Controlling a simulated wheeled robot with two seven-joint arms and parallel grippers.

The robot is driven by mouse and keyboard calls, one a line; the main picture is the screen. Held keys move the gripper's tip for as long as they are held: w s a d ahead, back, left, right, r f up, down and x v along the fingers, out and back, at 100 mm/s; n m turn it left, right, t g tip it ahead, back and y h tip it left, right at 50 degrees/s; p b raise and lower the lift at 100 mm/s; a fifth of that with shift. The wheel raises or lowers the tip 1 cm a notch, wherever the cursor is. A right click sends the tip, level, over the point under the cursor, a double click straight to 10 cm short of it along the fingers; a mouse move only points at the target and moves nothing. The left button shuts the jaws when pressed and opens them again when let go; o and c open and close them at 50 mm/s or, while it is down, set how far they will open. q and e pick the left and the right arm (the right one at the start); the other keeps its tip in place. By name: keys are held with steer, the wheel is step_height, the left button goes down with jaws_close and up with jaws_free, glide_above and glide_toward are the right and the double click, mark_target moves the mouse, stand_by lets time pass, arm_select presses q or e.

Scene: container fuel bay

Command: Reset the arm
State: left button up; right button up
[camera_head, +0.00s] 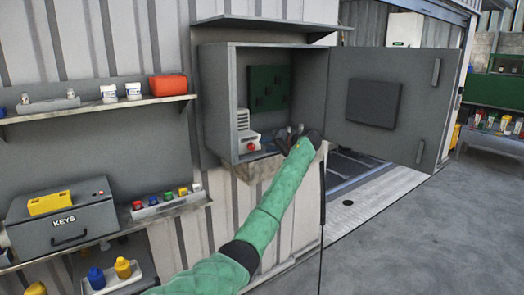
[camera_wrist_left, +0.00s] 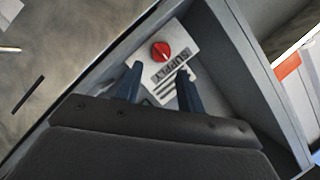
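My left arm in its green sleeve reaches up from the bottom of the head view, and my left gripper (camera_head: 289,133) is at the open front of a grey wall cabinet (camera_head: 217,105). In the left wrist view its two dark fingers (camera_wrist_left: 160,84) are spread apart, with nothing visible between them but the white unit marked SUPPLY (camera_wrist_left: 184,50) beyond. A red knob (camera_wrist_left: 161,51) on that unit lies ahead of the fingertips. The knob also shows in the head view (camera_head: 251,147), left of the gripper. My right gripper is not in view.
The cabinet door (camera_head: 345,132) stands wide open to the right. On the left, a shelf (camera_head: 100,107) holds white jars and a red box (camera_head: 169,86), above a grey KEYS box (camera_head: 70,230). Open floor (camera_head: 400,235) lies to the right.

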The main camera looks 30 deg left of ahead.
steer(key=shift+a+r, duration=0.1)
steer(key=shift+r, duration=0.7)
